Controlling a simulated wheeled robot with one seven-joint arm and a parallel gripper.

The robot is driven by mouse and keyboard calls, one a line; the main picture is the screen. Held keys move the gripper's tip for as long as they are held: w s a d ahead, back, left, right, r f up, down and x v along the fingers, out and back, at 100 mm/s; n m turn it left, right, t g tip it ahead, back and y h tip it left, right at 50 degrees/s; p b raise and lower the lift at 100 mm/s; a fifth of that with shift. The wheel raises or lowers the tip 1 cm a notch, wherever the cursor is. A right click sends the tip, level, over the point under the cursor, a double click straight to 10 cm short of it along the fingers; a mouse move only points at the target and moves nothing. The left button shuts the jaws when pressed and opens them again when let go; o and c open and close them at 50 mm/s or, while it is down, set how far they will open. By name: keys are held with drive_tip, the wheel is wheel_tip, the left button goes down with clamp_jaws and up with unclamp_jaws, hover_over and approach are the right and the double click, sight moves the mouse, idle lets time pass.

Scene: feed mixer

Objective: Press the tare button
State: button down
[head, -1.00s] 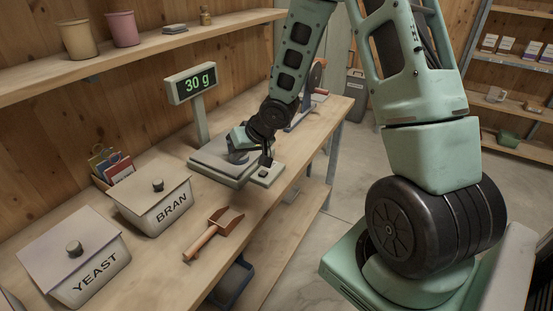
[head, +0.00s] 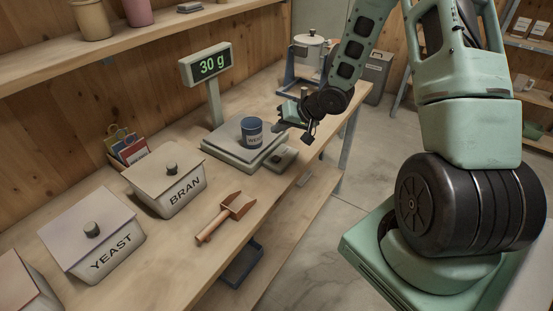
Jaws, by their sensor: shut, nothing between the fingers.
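The scale (head: 228,151) stands on the bench with a blue cup (head: 252,132) on its plate. Its display (head: 206,64) on a post reads 30 g in green. A small button box (head: 284,159) sits at the scale's right front side; the button on its top is too small to make out well. My gripper (head: 309,138) is shut and empty. It is in the air above and to the right of the button box, apart from it.
A machine with a pale pot (head: 309,50) stands behind my gripper. The bench's front edge runs just right of the scale.

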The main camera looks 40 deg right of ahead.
drive_tip(key=b, duration=0.6)
hover_over(279, 159)
wheel_tip(279, 159, down, 6)
drive_tip(key=shift+f, duration=0.25)
drive_tip(key=shift+f+b, duration=0.6)
drive_tip(key=shift+f, duration=0.3)
drive_tip(key=shift+f, duration=0.1)
idle(0.6)
drive_tip(key=shift+f, duration=0.3)
drive_tip(key=shift+s+f, duration=0.1)
drive_tip(key=shift+f, duration=0.35)
idle(0.6)
drive_tip(key=shift+r, duration=0.1)
drive_tip(key=shift+r+p, duration=0.8)
